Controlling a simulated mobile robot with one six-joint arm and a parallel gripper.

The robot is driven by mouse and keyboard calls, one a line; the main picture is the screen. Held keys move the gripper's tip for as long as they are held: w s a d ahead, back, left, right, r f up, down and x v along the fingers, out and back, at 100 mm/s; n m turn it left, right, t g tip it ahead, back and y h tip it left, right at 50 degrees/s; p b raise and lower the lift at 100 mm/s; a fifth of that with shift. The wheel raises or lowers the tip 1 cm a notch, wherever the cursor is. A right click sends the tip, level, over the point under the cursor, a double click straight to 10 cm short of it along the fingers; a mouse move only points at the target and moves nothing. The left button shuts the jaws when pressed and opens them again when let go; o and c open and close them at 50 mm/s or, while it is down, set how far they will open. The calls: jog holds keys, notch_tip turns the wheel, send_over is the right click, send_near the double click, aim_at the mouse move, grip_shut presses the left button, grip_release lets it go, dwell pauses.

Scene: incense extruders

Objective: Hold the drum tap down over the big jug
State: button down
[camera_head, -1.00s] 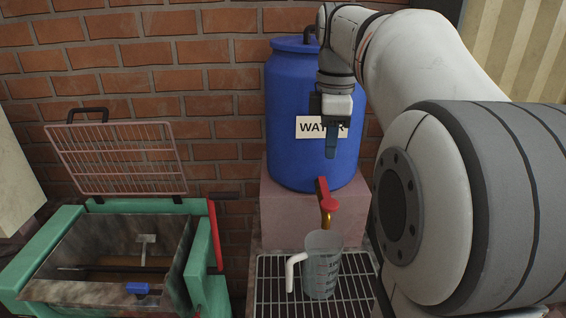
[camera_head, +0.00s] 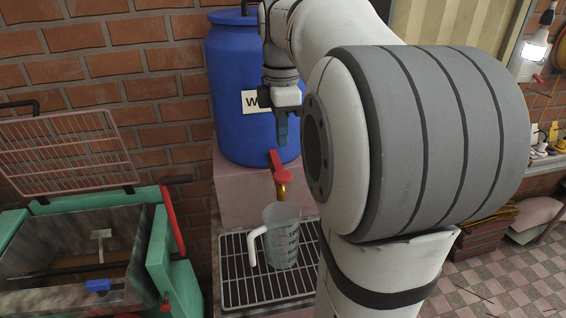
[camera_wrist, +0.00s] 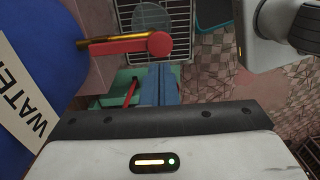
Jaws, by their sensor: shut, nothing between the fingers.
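The blue drum (camera_head: 228,95) with a white WATER label stands on a pinkish block. Its brass tap with a red lever (camera_head: 276,166) sticks out low at the front. The big jug (camera_head: 281,238), clear with a white handle at left, stands upright on a wire rack below the tap. My gripper (camera_head: 282,130) points down, shut and empty, in front of the drum and just above the lever. In the wrist view the blue fingers (camera_wrist: 158,84) are together, near the red lever (camera_wrist: 130,45) and apart from it in the picture. The jug (camera_wrist: 150,16) shows beyond the lever.
The wire rack (camera_head: 236,285) lies under the jug. The drum's block (camera_head: 235,200) stands against a brick wall.

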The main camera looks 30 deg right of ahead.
aim_at(283, 176)
notch_tip(283, 176, down, 8)
jog(key=shift+s+r, duration=0.1)
jog(key=shift+r, duration=0.1)
dwell(0.3)
jog(key=f+b, duration=0.1)
jog(key=f+t+b, duration=0.1)
jog(key=b, duration=0.1)
jog(key=shift+s+a, duration=0.1)
jog(key=shift+s, duration=0.15)
jog(key=shift+s+f+t+b, duration=0.2)
jog(key=shift+t+b, duration=0.4)
jog(key=shift+b, duration=0.45)
jog(key=shift+r, duration=0.2)
jog(key=shift+w+p, duration=0.1)
jog(key=shift+p, duration=0.2)
dwell(1.4)
